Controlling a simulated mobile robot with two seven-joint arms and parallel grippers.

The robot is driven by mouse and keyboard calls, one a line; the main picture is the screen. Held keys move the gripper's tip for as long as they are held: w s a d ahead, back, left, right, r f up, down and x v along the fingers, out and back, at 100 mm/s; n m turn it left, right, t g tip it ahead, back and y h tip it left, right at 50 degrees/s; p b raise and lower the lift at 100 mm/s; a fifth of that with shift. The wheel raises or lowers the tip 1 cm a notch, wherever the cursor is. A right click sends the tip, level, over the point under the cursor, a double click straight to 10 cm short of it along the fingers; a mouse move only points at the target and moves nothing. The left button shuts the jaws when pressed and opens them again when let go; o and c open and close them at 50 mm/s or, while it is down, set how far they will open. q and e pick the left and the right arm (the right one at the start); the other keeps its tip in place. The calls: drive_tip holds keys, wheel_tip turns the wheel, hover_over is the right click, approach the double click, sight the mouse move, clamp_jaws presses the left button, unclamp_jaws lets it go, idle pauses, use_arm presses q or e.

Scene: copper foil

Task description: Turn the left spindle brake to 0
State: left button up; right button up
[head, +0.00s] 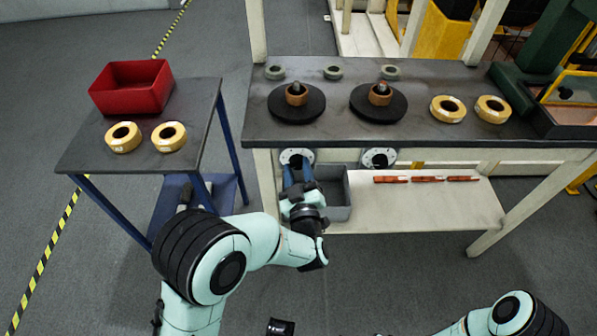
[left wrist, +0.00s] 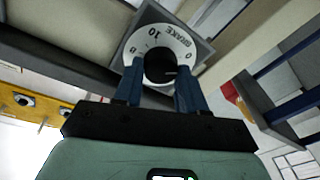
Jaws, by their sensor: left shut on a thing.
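The left spindle brake dial (head: 297,155) is on the front edge of the bench, under the left spindle (head: 296,95). In the left wrist view its white face (left wrist: 178,43) carries the word BRAKE and numbers, with a 0 at the right. My left gripper (head: 297,168) reaches up to this dial. Its blue fingers (left wrist: 160,76) stand on both sides of the black knob (left wrist: 157,64) and are shut on it. A pale mark on the knob points roughly right; its exact reading is unclear. My right gripper is not in view.
A second, similar dial (head: 379,157) is to the right. A grey bin (head: 338,190) stands on the lower shelf (head: 440,212) close by my left gripper, with red-brown pieces (head: 427,179) further right. A side table (head: 85,158) holds a red bin (head: 132,88) and two yellow rolls.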

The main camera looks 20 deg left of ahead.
use_arm(q)
drive_tip(key=shift+r+n+b, duration=0.1)
drive_tip(key=shift+n+b, duration=0.25)
drive_tip(key=shift+n, duration=0.75)
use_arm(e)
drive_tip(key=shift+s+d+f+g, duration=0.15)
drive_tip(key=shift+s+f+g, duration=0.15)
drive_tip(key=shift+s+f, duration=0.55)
use_arm(q)
drive_tip(key=o, duration=1.1)
drive_tip(key=shift+c, duration=0.2)
drive_tip(key=shift+s+d, duration=0.2)
drive_tip(key=shift+s, duration=0.25)
drive_tip(key=p+v, duration=0.1)
drive_tip(key=v, duration=1.1)
drive_tip(key=shift+d+p, duration=0.15)
drive_tip(key=shift+p, duration=0.2)
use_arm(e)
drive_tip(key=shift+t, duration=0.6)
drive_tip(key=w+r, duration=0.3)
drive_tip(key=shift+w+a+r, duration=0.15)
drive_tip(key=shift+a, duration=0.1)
